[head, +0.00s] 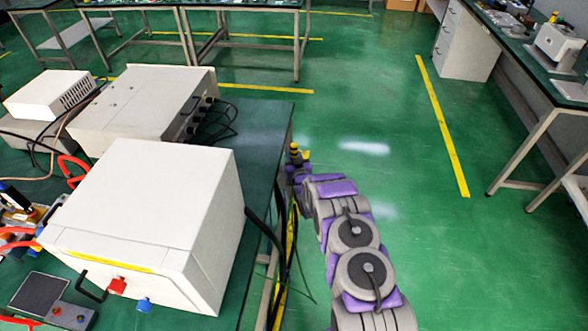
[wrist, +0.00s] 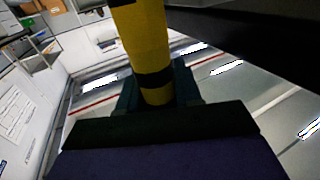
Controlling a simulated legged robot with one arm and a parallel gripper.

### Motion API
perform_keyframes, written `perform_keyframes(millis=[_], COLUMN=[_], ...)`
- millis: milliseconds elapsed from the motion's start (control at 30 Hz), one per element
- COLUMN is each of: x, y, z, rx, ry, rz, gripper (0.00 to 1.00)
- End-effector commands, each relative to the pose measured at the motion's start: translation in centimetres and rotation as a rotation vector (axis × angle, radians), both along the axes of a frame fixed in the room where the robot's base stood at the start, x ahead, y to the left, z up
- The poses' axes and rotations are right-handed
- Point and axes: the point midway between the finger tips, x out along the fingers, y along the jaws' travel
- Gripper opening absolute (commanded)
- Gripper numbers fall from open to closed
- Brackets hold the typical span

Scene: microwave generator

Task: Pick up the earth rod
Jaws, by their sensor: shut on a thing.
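The earth rod is yellow with black bands. In the wrist view the earth rod (wrist: 143,40) stands between the jaws and runs out of the top of the picture. My gripper (wrist: 156,100) is shut on it. In the head view my gripper (head: 299,166) is beside the right edge of the green table, and a short yellow and black end of the rod (head: 294,149) shows above it. A yellow strip lower along the table edge may be rod or floor tape; I cannot tell.
A large white box (head: 150,205) stands on the green table (head: 262,135), with black cables hanging over its right edge close to my arm. More instruments stand behind it. The green floor to the right is free up to a workbench (head: 545,85).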

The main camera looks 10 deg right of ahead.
Motion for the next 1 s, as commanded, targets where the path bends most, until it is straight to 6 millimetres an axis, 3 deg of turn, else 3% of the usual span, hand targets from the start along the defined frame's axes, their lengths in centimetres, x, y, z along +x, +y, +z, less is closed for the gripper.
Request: perform_keyframes(millis=[467,1000], x=[0.0,0.0], y=[0.0,0.0], z=[0.8,8.0], rx=[0.000,-0.001], ry=[0.000,-0.003], rz=[0.000,0.000], gripper=[0.00,0.00])
